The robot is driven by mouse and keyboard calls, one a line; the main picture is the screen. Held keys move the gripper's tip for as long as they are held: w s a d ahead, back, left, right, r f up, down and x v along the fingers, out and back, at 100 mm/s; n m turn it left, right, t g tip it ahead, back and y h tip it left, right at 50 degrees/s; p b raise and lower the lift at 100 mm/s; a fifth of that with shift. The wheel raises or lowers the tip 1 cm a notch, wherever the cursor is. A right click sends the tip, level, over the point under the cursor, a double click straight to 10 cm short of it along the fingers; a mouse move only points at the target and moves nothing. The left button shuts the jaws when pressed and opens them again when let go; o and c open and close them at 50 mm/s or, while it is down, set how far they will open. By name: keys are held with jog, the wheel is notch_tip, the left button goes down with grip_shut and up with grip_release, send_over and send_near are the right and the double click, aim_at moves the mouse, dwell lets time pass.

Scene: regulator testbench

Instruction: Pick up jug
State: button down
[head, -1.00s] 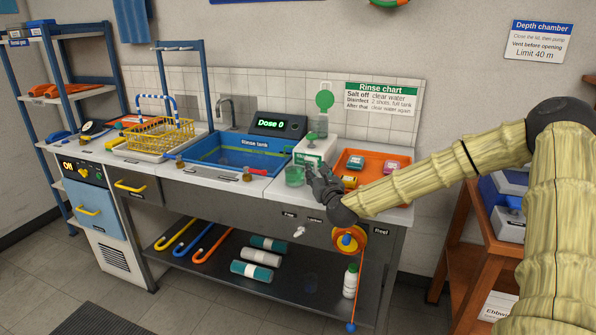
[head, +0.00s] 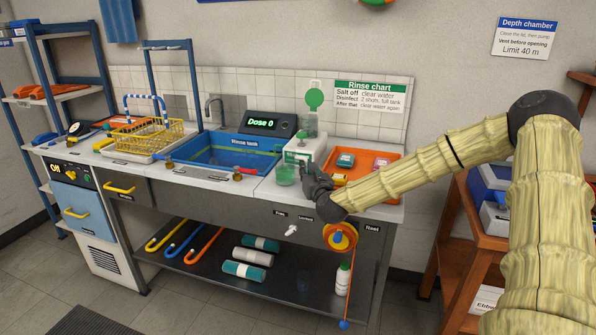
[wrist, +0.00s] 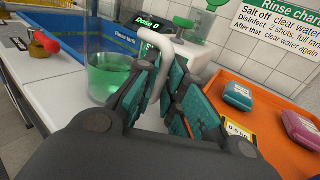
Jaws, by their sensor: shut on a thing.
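The jug (head: 286,174) is a clear vessel with green liquid low inside, at the counter's front, right of the rinse tank. In the wrist view, the jug (wrist: 108,70) is upright, just left of my fingers. My gripper (head: 308,177) is beside its right side. In the wrist view, my gripper's teal-padded fingers (wrist: 163,88) are shut on a pale curved bar (wrist: 158,42), which appears to be the jug's handle. The fingers hide the lower part of this bar. I cannot tell whether the jug's base touches the counter.
A white dispenser (head: 302,148) with a green top stands close behind the jug. An orange tray (head: 378,179) with small packs is to the right. The blue rinse tank (head: 205,165) is to the left, with brass and red fittings along its front.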

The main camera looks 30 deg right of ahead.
jog(key=shift+r, duration=0.15)
jog(key=shift+r, duration=1.6)
jog(key=s+a+r+b, duration=0.1)
jog(key=s+a+b, duration=0.1)
jog(key=s+a, duration=0.7)
jog(key=shift+a+r, duration=0.25)
jog(key=shift+a, duration=1.85)
jog(key=shift+a, duration=0.15)
